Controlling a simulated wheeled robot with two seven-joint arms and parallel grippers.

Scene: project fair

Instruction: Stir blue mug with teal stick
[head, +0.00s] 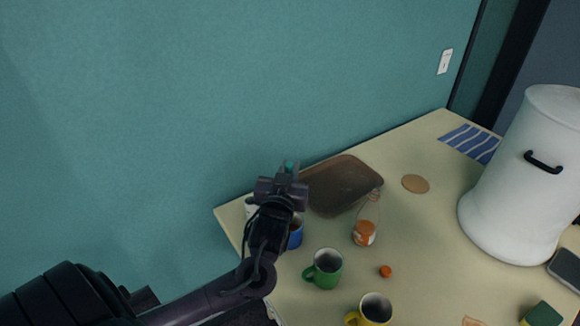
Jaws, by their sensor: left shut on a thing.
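The blue mug (296,233) stands on the table near its left corner, partly hidden behind my left gripper and wrist. My left gripper (288,178) is above and just beyond the mug, shut on the teal stick (290,166). Only a short teal end of the stick shows at the fingertips. I cannot tell whether its lower end is inside the mug. My right gripper is not in view.
A brown tray (337,199), a bottle with orange contents (366,232), a green mug (323,270) and a yellow mug (372,311) stand close by. A large white canister (520,190) is at right. A white object (251,207) is half hidden beside my wrist.

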